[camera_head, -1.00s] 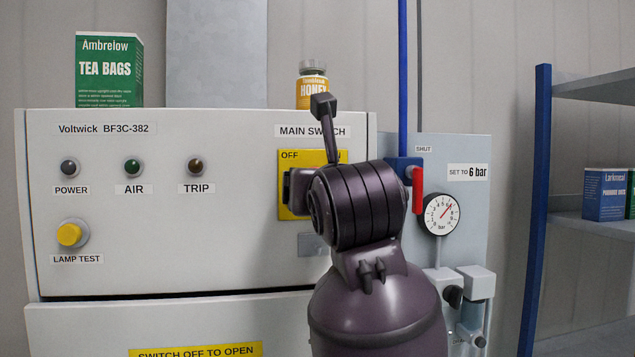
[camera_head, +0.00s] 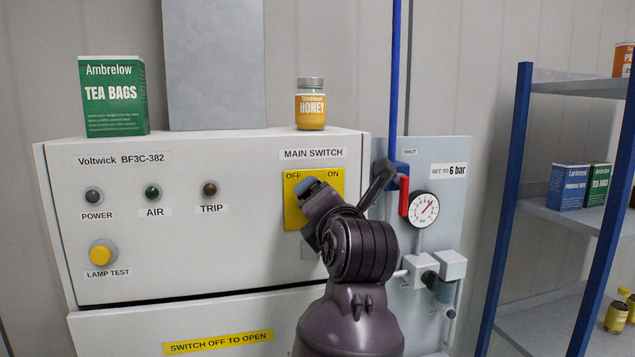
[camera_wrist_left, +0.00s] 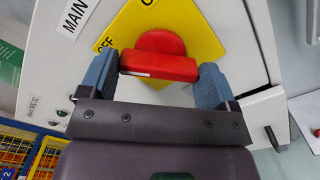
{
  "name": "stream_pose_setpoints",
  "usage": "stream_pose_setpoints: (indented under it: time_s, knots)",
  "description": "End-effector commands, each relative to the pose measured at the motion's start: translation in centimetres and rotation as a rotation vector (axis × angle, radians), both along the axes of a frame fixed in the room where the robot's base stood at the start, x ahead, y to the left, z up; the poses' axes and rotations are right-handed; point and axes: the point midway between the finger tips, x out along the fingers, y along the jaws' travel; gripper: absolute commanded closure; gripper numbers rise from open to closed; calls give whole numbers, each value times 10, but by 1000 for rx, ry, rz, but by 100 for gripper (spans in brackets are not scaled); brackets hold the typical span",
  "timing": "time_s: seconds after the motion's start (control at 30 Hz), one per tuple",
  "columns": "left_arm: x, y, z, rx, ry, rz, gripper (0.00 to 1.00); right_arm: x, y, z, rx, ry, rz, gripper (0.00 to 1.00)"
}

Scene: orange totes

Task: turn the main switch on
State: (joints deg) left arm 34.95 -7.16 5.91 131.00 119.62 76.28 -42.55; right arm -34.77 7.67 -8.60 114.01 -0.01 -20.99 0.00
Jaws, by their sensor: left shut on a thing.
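The main switch sits on a yellow plate (camera_head: 334,181) on the grey cabinet front, with OFF at its left and ON at its right. Its red handle (camera_wrist_left: 170,66) shows in the left wrist view, with a white mark on the end toward OFF. My left gripper (camera_head: 308,185) is at the plate in the head view and hides the handle there. In the left wrist view my left gripper (camera_wrist_left: 158,72) has its two blue fingers on either end of the handle, shut on it. My right gripper is in no view.
A tea box (camera_head: 114,97) and honey jar (camera_head: 311,106) stand on the cabinet top. Right of the switch are a red valve lever (camera_head: 404,196), a gauge (camera_head: 423,209) and a blue pipe (camera_head: 395,75). A blue-post shelf (camera_head: 507,200) stands further right.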

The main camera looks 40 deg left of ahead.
Motion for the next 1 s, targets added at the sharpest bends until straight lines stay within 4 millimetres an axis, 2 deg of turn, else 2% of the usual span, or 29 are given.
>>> stream_pose_setpoints:
  time_s: [0.03, 0.2, 0.6, 1.0]
  knots:
    - [0, 1, 5, 29, 38, 2, 41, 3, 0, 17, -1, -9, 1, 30]
    - [0, 1, 3, 133, 161, 2, 41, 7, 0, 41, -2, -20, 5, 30]
    - [0, 0, 0, 333, 390, 1, 41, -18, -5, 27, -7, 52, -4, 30]
    - [0, 0, -1, 419, 489, 0, 41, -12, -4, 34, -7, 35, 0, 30]
